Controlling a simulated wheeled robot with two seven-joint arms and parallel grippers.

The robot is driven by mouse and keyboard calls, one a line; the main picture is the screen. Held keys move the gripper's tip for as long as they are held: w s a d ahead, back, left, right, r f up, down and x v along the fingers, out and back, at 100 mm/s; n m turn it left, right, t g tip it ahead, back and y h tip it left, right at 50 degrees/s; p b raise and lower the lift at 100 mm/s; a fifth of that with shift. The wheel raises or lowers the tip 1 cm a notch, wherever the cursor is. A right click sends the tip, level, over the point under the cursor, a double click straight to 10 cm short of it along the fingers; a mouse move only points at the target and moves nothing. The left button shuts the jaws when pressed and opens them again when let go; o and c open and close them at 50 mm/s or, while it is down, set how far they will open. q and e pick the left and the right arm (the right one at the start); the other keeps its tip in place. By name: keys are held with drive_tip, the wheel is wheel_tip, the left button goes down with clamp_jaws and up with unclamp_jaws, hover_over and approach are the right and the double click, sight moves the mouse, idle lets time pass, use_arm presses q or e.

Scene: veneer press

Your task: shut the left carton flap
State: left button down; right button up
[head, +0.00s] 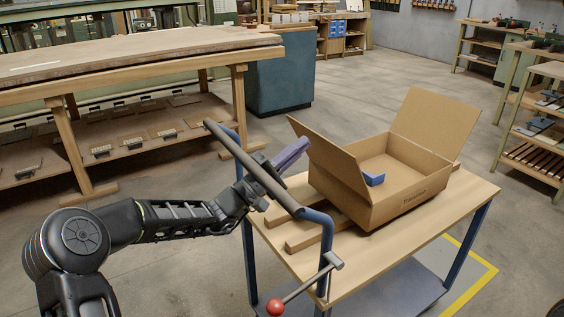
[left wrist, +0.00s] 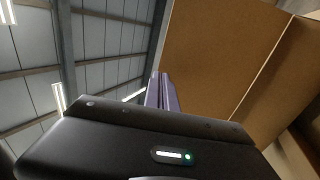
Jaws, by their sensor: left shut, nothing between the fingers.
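An open cardboard carton (head: 400,198) stands on the trolley top. Its left flap (head: 328,156) is raised and leans outward to the left. Its other flap (head: 434,122) stands raised at the right back. My left gripper (head: 304,145) is shut and empty. Its purple fingers point at the outer side of the left flap, with their tips close to it; I cannot tell whether they touch. In the left wrist view the shut fingers (left wrist: 160,92) show beside the brown flap (left wrist: 215,55). My right gripper is not in view.
A blue block (head: 374,179) lies inside the carton. The wooden trolley top (head: 400,245) has wooden strips (head: 318,232) beside the carton and a blue handle frame (head: 328,240) under my arm. A workbench (head: 130,55) stands at the left back. Floor is clear behind the carton.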

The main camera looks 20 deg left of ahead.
sight(324, 150)
use_arm(q)
drive_tip(key=shift+x, duration=1)
drive_tip(key=shift+r, duration=0.1)
drive_tip(key=shift+w+d+r+p, duration=0.15)
drive_tip(key=shift+r+p, duration=0.15)
drive_tip(key=shift+p, duration=0.15)
drive_tip(key=shift+w+d+r+g+y+p, duration=0.55)
drive_tip(key=shift+w+d+r+p, duration=0.2)
drive_tip(key=shift+w+d, duration=0.15)
drive_tip(key=b+x, duration=0.1)
drive_tip(key=x, duration=0.1)
drive_tip(key=b+x, duration=0.1)
drive_tip(key=shift+w+f+b, duration=0.15)
drive_tip(key=shift+f+b, duration=0.15)
drive_tip(key=shift+w+d+r, duration=0.1)
drive_tip(key=shift+w+r, duration=0.05)
drive_tip(key=shift+w, duration=0.15)
drive_tip(key=shift+r, duration=0.2)
drive_tip(key=shift+s, duration=0.1)
